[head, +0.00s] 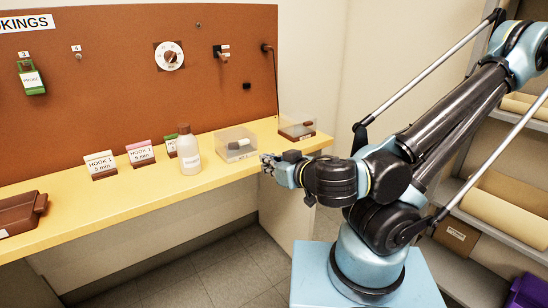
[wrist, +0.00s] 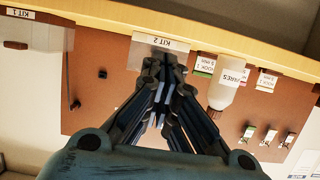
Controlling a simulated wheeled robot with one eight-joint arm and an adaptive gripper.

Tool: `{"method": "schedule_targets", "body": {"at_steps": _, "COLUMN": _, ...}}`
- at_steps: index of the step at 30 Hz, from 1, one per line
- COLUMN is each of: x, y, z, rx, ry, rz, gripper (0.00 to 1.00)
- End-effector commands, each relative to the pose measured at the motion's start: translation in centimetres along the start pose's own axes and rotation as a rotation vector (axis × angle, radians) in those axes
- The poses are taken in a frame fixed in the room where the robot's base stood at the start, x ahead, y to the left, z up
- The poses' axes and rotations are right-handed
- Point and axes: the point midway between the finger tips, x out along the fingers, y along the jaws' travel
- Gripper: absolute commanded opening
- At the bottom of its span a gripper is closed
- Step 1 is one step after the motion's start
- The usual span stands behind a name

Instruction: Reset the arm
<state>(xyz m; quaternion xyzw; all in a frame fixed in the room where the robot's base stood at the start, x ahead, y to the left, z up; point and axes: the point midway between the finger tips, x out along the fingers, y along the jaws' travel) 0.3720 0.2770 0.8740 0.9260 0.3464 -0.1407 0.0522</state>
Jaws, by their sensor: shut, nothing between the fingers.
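My gripper (head: 266,162) is at the front edge of the yellow shelf, just right of and in front of a clear box (head: 236,143) with a dark and white item in it. In the wrist view my gripper (wrist: 160,66) has its dark fingers together, with nothing between them. They point toward the box label reading KIT 2 (wrist: 161,42), which they overlap at its lower edge. I cannot tell whether the fingertips touch the box. My arm (head: 440,130) reaches from the upper right down to the shelf.
The yellow shelf (head: 90,213) carries a white bottle (head: 189,152), several small label stands, a second clear box (head: 297,128) and a brown case (head: 20,213) at far left. A brown pegboard (head: 120,90) with hung items stands behind. Grey racks (head: 500,205) stand at right.

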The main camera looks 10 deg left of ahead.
Motion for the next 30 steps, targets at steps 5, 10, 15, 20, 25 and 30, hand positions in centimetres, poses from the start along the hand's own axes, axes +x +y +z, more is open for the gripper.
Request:
{"method": "schedule_targets", "body": {"at_steps": 5, "x": 0.7, "y": 1.8, "z": 0.6, "rx": -0.013, "ry": -0.039, "rz": 0.063, "gripper": 0.0}}
{"method": "schedule_targets", "body": {"at_steps": 10, "x": 1.6, "y": 5.0, "z": 1.7, "rx": -0.037, "ry": -0.118, "rz": 0.167, "gripper": 0.0}}
{"method": "schedule_targets", "body": {"at_steps": 15, "x": 2.0, "y": 8.2, "z": 2.9, "rx": -0.052, "ry": -0.206, "rz": 0.263, "gripper": 0.0}}
{"method": "schedule_targets", "body": {"at_steps": 20, "x": 2.0, "y": 11.1, "z": 4.1, "rx": -0.056, "ry": -0.294, "rz": 0.344, "gripper": 0.0}}
{"method": "schedule_targets", "body": {"at_steps": 25, "x": 1.7, "y": 13.8, "z": 5.5, "rx": -0.054, "ry": -0.388, "rz": 0.418, "gripper": 0.0}}
{"method": "schedule_targets", "body": {"at_steps": 30, "x": 1.0, "y": 16.3, "z": 6.8, "rx": -0.04, "ry": -0.485, "rz": 0.478, "gripper": 0.0}}
